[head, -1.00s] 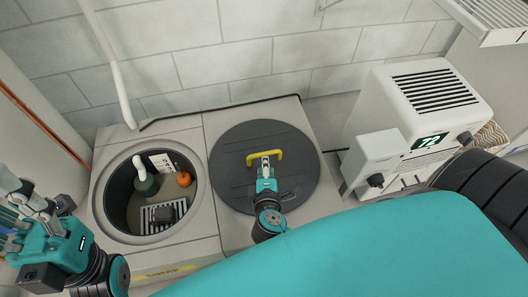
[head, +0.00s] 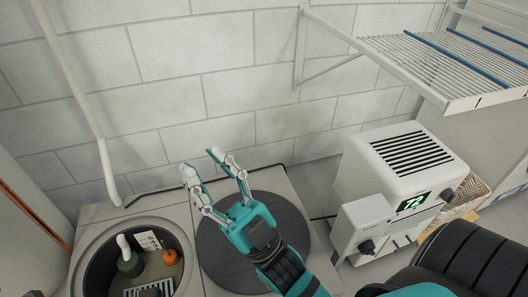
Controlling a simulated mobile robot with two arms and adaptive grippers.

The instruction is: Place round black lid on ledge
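The round black lid (head: 290,226) lies flat on the right part of the grey-beige ledge (head: 268,180), beside the round open pit (head: 82,268). My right gripper (head: 202,161) is open and empty above the lid, with its two fingers spread and pointing toward the wall. The gripper and its wrist cover the lid's middle, so the yellow handle is hidden. My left gripper is not in view.
The pit holds a dark green bottle-like object (head: 130,263), an orange ball (head: 170,256) and a grate. A white dehumidifier (head: 400,175) stands to the right, below a wire shelf (head: 450,62). A white pipe (head: 85,100) runs down the block wall.

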